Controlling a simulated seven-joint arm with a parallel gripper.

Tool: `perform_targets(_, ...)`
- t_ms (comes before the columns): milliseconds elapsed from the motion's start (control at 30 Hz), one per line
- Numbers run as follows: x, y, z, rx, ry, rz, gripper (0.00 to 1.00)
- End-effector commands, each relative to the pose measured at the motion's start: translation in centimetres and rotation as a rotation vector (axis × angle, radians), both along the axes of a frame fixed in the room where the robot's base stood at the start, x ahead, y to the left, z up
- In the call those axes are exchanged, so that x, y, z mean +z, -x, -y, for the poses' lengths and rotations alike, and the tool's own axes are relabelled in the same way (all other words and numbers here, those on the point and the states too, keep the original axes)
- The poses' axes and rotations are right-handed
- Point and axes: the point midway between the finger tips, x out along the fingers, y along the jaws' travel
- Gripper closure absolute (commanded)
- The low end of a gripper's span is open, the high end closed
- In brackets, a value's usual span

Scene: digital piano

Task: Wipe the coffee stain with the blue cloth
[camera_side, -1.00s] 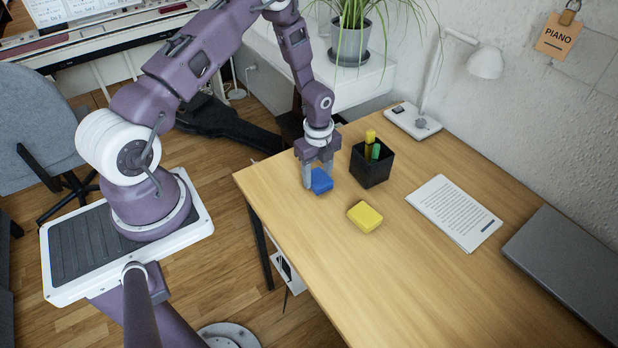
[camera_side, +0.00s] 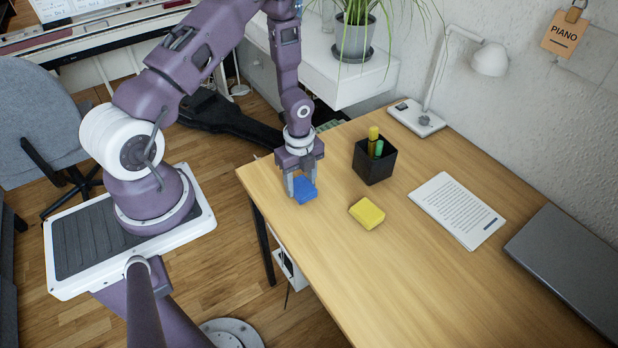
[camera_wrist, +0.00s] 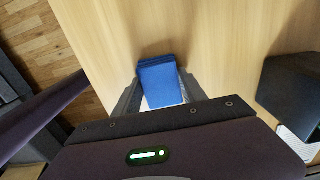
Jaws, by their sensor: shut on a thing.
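The blue cloth (camera_side: 304,189) is a small folded block at the left part of the wooden desk. My gripper (camera_side: 301,184) points down and is shut on it, one finger at each side. In the wrist view the blue cloth (camera_wrist: 161,82) sits between the two fingers of my gripper (camera_wrist: 160,96). The cloth is at or very near the desktop; I cannot tell whether it touches. No coffee stain can be made out in either view; the gripper and cloth hide part of the desk.
A yellow sponge (camera_side: 367,213) lies to the right of my gripper. A black pen cup (camera_side: 374,163) stands behind it. The desk's front middle is clear.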

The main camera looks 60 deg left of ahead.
Motion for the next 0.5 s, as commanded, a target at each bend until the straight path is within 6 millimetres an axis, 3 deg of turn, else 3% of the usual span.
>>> perform_targets(500,0.1,-4.8,0.0,0.0,-0.001,0.002,0.89)
